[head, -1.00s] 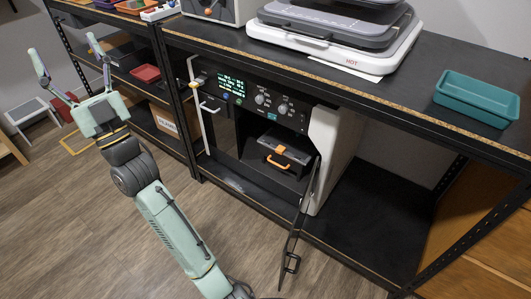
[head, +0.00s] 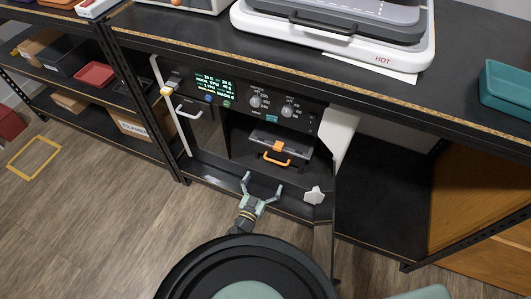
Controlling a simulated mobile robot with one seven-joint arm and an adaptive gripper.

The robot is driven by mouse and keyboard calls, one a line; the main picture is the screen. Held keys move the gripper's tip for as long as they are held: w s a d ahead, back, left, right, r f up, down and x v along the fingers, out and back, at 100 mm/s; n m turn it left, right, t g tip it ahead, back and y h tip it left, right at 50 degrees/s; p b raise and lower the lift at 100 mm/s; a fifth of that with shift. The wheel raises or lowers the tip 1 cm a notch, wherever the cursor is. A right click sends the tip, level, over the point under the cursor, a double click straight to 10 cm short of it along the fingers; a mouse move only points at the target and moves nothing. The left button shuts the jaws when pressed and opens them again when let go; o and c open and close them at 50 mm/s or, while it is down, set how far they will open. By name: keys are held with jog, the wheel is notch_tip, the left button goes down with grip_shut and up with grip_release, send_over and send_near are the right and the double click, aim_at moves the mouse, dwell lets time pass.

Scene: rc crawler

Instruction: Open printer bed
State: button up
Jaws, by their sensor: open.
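The printer (head: 290,95) stands on the shelf under the black workbench, with a lit display and two knobs on its front panel. Its front opening is uncovered. Inside it is a dark grey bed-like part (head: 281,140) with an orange handle (head: 276,158) at its front edge and a small orange piece on top. My gripper (head: 263,183) is open and empty, low in front of the opening. In the picture it sits just below the orange handle, apart from it. My own arm hides the floor in front. The dark door (head: 323,250) shows nearly edge-on at the right.
A grey-and-white machine marked HOT (head: 375,55) and a teal tray (head: 508,85) are on the benchtop. A small white piece (head: 314,196) is at the opening's lower right. Shelves with bins (head: 95,75) stand left. The shelf space right of the printer is empty.

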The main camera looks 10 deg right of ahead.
aim_at(276, 161)
jog(key=b+x, duration=0.1)
jog(key=x, duration=0.2)
jog(key=b+x, duration=0.1)
jog(key=x, duration=0.2)
jog(key=b+x, duration=0.2)
jog(key=x, duration=0.1)
jog(key=shift+d+f, duration=0.3)
jog(key=shift+d, duration=0.2)
jog(key=shift+w+d+r, duration=0.1)
jog(key=shift+w+d, duration=0.2)
jog(key=shift+w, duration=0.15)
jog(key=shift+c, duration=0.4)
jog(key=shift+s, duration=0.1)
jog(key=c, duration=1.4)
